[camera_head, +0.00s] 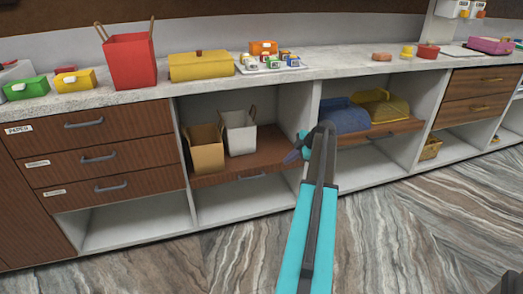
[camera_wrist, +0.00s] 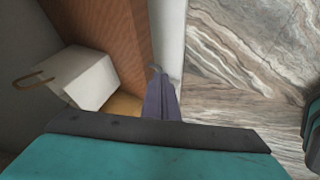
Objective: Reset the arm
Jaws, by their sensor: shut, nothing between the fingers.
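My arm reaches up from the bottom of the head view toward the counter's shelves. My gripper (camera_head: 292,157) is at its far end, in front of the divider between two shelf bays, pointing left. In the wrist view my gripper (camera_wrist: 162,98) shows as purple-grey fingers closed together with nothing between them. Its tip lies close to the brown shelf board's edge in that view; I cannot tell whether they touch.
A tan bag (camera_head: 206,155) and a white bag (camera_head: 239,134) stand on the pulled-out shelf (camera_head: 240,166). Blue (camera_head: 345,117) and yellow (camera_head: 382,107) covered items sit in the right bay. The countertop (camera_head: 350,66) holds a red bag (camera_head: 130,62) and several boxes. The marbled floor (camera_head: 420,220) is clear.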

